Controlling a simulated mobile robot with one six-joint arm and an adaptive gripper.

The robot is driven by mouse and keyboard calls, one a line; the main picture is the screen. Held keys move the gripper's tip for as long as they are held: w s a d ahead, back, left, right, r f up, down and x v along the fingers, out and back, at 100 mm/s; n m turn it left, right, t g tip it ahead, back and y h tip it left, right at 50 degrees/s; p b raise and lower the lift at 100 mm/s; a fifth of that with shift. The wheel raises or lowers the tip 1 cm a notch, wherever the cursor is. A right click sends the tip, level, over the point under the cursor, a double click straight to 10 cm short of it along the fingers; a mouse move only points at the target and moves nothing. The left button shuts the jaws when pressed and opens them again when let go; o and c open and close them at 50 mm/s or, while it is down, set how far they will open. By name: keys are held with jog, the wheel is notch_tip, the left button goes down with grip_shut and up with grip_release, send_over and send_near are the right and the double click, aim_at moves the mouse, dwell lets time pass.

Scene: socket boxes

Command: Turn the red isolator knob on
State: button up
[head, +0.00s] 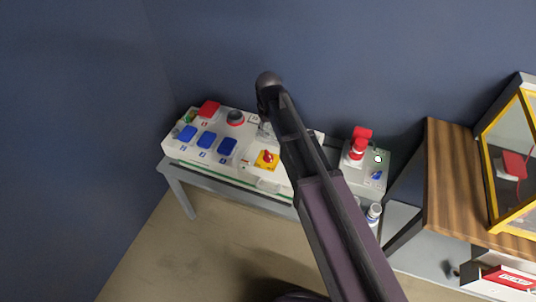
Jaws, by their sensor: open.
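The red isolator knob (268,156) sits on a yellow plate (262,165) on the front right part of a long white panel box (258,183). It is small in the head view, and I cannot read its on or off position. My arm crosses the picture from the bottom to just above the panel and passes close to the right of the knob. My gripper cannot be made out; the far end of the arm hides that area. A grey shape (265,132) behind the knob is too small to identify. Nothing visibly touches the knob.
The panel also carries several blue covers (207,139), a red cover (209,108) and a dark round dial (235,118). Right of my arm stand a box with a red fitting (358,147), a white bottle (374,212) and a wooden shelf (450,185). A blue wall closes the back.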

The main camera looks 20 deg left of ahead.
aim_at(268, 154)
jog(key=shift+f, duration=0.15)
notch_tip(268, 154, down, 14)
jog(key=b, duration=1.3)
jog(key=shift+r+b, duration=0.25)
jog(key=shift+b, duration=0.15)
grip_shut()
